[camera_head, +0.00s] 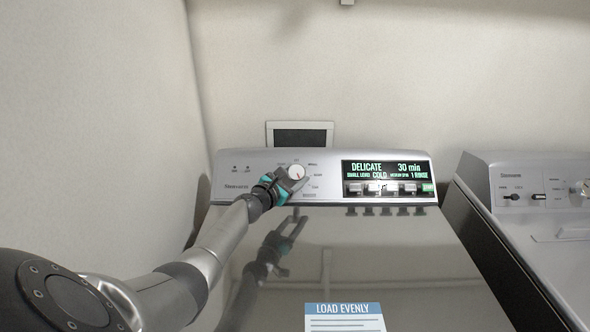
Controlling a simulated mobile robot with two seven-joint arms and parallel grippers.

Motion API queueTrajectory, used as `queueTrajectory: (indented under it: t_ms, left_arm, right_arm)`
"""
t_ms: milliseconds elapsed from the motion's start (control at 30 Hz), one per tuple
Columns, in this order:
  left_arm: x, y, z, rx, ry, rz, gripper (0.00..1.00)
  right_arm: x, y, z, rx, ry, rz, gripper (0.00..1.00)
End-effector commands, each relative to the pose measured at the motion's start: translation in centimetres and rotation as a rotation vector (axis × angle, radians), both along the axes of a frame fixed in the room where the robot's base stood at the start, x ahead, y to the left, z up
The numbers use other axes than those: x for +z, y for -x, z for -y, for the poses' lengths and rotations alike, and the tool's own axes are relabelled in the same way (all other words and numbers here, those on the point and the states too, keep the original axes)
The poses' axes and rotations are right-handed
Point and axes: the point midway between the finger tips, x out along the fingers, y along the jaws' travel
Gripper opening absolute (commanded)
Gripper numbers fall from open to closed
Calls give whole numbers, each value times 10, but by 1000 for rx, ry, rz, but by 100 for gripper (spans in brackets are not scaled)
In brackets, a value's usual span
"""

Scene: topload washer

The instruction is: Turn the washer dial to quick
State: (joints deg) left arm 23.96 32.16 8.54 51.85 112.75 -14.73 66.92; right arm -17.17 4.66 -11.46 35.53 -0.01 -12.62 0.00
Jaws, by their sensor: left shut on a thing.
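The washer dial (296,171) is a round pale knob on the left half of the washer's control panel (231,170). My left gripper (292,182) is at the dial and shut on it, and its teal-edged fingers partly cover its lower side. The labels around the dial are too small to read surely. The lit display (388,169) to the right reads DELICATE, 30 min, COLD and 1 RINSE. My right gripper is not in view.
The washer's closed glossy lid (400,262) lies below the panel and mirrors my arm. A second appliance (535,215) stands close on the right. A small framed panel (300,134) is behind the washer, and a wall is on the left.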

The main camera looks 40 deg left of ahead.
Motion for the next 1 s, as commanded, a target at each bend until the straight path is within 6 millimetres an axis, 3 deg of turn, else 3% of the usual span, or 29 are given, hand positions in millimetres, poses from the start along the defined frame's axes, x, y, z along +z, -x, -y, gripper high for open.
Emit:
queueTrajectory:
  t_ms: [267, 500, 1000]
  left_arm:
    - [-1, 0, -5, -204, -133, -107, 11]
    - [-1, -1, -6, -364, -233, -189, 11]
    - [2, -2, -6, -546, -341, -281, 11]
  right_arm:
    - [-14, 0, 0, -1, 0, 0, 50]
    - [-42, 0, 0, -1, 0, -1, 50]
    - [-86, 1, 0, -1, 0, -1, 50]
